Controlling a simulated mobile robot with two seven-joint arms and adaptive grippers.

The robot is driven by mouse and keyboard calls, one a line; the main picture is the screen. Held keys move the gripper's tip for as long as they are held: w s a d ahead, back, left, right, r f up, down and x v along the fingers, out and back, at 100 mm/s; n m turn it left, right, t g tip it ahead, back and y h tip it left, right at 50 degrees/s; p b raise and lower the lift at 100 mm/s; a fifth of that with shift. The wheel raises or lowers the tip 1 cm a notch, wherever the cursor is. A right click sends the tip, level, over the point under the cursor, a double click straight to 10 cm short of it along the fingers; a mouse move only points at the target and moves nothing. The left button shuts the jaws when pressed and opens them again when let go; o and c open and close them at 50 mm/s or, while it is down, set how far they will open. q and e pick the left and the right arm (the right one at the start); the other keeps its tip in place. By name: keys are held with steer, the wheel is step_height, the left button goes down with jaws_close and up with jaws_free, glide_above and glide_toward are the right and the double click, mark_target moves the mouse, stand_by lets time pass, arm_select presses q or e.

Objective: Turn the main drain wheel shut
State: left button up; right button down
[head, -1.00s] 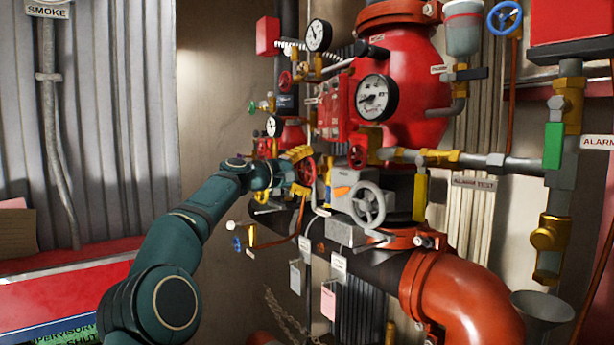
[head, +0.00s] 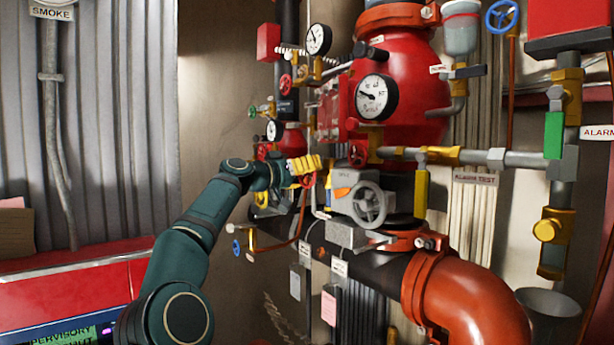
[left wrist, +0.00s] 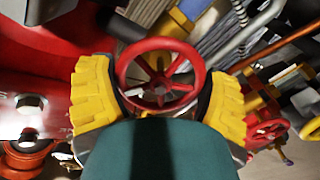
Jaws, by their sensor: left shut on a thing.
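A red spoked handwheel (left wrist: 160,75) fills the middle of the left wrist view, between the two yellow fingers of my left gripper (left wrist: 158,95). The fingers press on its rim from both sides, so the gripper is shut on it. In the head view my left gripper (head: 306,168) is at the pipework left of the grey valve box, and its fingers hide most of this wheel. No label naming this wheel as the main drain is readable. My right gripper does not show in either view.
A grey handwheel (head: 370,204) and a large red valve body (head: 415,95) with a gauge (head: 375,97) stand close to the right. Another red wheel (left wrist: 268,132) shows in the left wrist view. A red panel (head: 75,285) is at the lower left.

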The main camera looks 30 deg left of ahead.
arm_select(q)
steer(key=m, duration=0.4)
steer(key=shift+d+f+m+b, duration=0.1)
steer(key=shift+f+m+b, duration=0.05)
steer(key=shift+m+b, duration=0.15)
steer(key=shift+m, duration=2)
steer(key=o, duration=1)
steer(key=shift+s, duration=0.1)
steer(key=v, duration=1.2)
